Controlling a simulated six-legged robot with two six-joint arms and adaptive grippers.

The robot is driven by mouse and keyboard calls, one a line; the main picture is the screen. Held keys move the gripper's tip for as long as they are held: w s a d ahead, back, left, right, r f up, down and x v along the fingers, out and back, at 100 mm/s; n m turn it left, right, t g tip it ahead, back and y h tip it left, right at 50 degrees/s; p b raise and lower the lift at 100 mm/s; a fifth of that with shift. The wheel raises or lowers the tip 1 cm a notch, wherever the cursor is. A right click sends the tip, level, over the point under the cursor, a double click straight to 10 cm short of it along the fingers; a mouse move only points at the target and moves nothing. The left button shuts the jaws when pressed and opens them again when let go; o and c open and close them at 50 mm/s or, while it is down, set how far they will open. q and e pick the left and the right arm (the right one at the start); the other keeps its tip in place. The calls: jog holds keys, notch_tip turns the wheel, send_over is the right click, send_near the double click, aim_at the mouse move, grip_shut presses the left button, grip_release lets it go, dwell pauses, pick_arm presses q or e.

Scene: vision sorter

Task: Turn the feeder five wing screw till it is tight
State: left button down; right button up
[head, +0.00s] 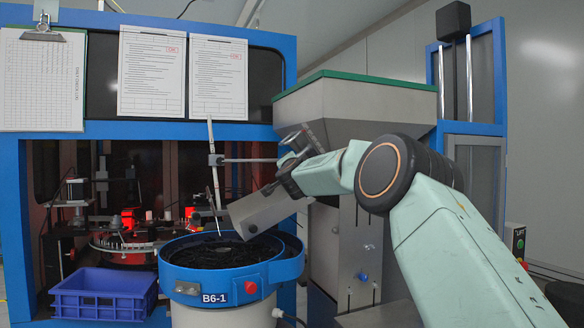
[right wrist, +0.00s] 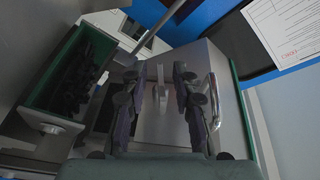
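My right gripper (head: 288,160) reaches in from the right in the head view, in front of the grey hopper and above the chute. In the right wrist view its two dark fingers (right wrist: 158,88) stand apart. A small pale upright piece (right wrist: 161,92), which looks like the wing screw, shows between them against a grey metal face. A gap shows on each side of it, and I cannot tell any contact. In the head view the screw cannot be made out behind the gripper. The blue bowl feeder (head: 186,252) below is labelled B6-1. My left gripper is not in view.
The grey hopper (head: 365,100) with a green rim stands behind my right arm. A metal chute (head: 262,212) hangs over the bowl. A thin rod stand (head: 213,165) is close left of the gripper. A blue crate (head: 100,300) sits at lower left.

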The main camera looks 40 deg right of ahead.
jog(key=v, duration=1.1)
jog(key=shift+s+a, duration=0.25)
jog(key=shift+w, duration=0.1)
jog(key=shift+n+y, duration=0.5)
jog(key=shift+y, duration=0.3)
jog(key=w+d+p, duration=0.1)
jog(key=p, duration=0.1)
jog(key=w+d+r+p, duration=0.1)
jog(key=d+p, duration=0.1)
jog(key=p, duration=0.1)
jog(key=shift+w+d+r, duration=0.1)
jog(key=shift+w+r, duration=0.15)
jog(key=shift+w, duration=0.05)
jog(key=shift+p+x, duration=0.95)
jog(key=shift+x, duration=2.5)
jog(key=shift+f, duration=0.15)
grip_shut()
